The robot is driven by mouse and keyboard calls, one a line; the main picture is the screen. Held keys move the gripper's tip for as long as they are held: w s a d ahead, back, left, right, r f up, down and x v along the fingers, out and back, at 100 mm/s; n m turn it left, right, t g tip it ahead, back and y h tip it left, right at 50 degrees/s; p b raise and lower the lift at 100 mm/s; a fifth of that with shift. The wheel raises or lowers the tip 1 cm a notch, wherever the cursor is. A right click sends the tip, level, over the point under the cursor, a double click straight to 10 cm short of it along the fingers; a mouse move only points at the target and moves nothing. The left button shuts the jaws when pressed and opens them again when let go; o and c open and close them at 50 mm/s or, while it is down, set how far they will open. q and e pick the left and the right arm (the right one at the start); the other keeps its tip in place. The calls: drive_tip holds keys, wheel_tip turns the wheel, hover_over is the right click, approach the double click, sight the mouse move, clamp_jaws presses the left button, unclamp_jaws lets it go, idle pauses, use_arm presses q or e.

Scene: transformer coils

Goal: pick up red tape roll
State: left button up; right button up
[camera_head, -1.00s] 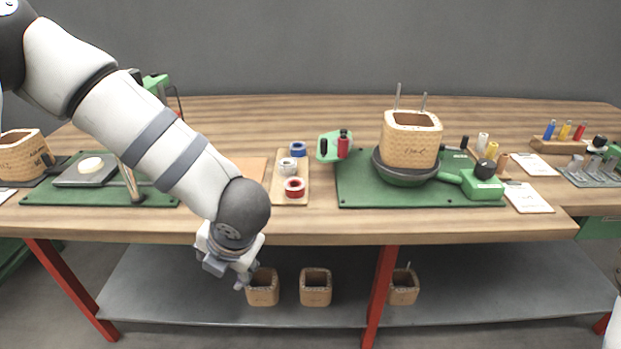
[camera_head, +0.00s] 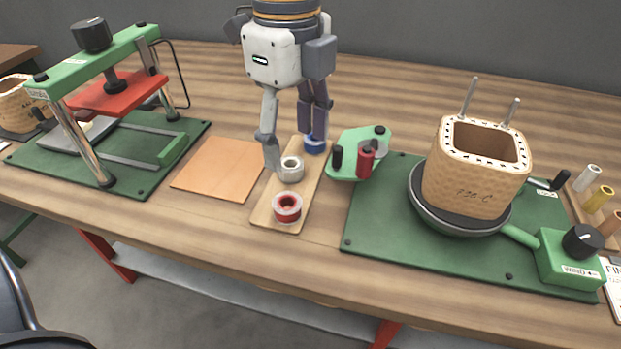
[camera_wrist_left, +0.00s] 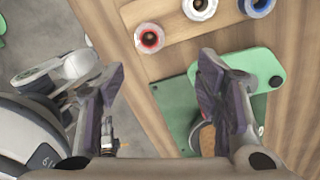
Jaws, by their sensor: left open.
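The red tape roll (camera_head: 287,213) lies flat at the near end of a narrow wooden board (camera_head: 266,213) on the table. It has a whitish outer side and a red top ring; it also shows in the left wrist view (camera_wrist_left: 150,42). A white-grey roll (camera_head: 291,170) lies in the middle of the board and a blue roll (camera_head: 315,146) at its far end. My left gripper (camera_head: 294,152) points down over the board's far half, fingers spread, beyond the red roll and apart from it. In the left wrist view, the open fingers (camera_wrist_left: 160,85) hold nothing.
A green holder with a red cylinder (camera_head: 366,160) stands right of the board. Farther right, a green mat (camera_head: 380,220) carries a large wooden coil form (camera_head: 473,185). At left are a flat orange-brown sheet (camera_head: 218,168) and a green press (camera_head: 100,62).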

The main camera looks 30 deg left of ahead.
use_arm(q)
drive_tip(key=b, duration=0.1)
hover_over(287, 200)
drive_tip(key=s+d, duration=0.1)
wheel_tip(287, 200, down, 4)
drive_tip(key=shift+d+f, duration=0.15)
drive_tip(key=shift+f, duration=0.1)
drive_tip(key=f, duration=0.2)
drive_tip(key=f+b, duration=0.1)
drive_tip(key=f, duration=0.4)
drive_tip(key=shift+a+b, duration=0.35)
drive_tip(key=shift+b, duration=0.05)
drive_tip(key=shift+r, duration=0.15)
use_arm(e)
drive_tip(key=shift+g, duration=0.7)
drive_tip(key=s+f, duration=0.1)
drive_tip(key=s, duration=0.1)
drive_tip(key=s+f, duration=0.2)
drive_tip(key=shift+s+f, duration=0.3)
drive_tip(key=shift+s, duration=0.1)
use_arm(q)
drive_tip(key=c, duration=1)
